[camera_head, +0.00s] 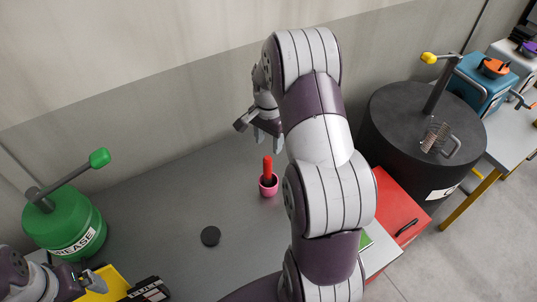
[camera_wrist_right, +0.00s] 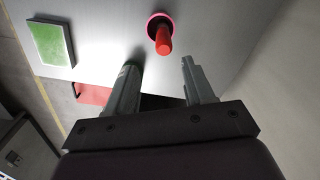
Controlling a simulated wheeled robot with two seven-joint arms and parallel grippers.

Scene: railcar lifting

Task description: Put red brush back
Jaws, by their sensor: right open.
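The red brush (camera_head: 267,167) stands upright in a small pink cup (camera_head: 269,188) on the grey table (camera_head: 160,200). In the right wrist view the red brush (camera_wrist_right: 164,42) and the pink cup's rim (camera_wrist_right: 152,17) show beyond the fingertips. My right gripper (camera_head: 256,130) is open and empty, above and behind the brush, apart from it; its two fingers (camera_wrist_right: 158,64) also show in the wrist view. My left gripper (camera_head: 93,282) is low at the bottom left, far from the brush; its jaw state is unclear.
A green grease can (camera_head: 62,222) with a lever stands at left. A black disc (camera_head: 210,236) lies on the table. A yellow bin (camera_head: 112,285) and black box (camera_head: 148,291) are in front. A red case (camera_head: 398,200) and large black drum (camera_head: 400,125) are at right.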

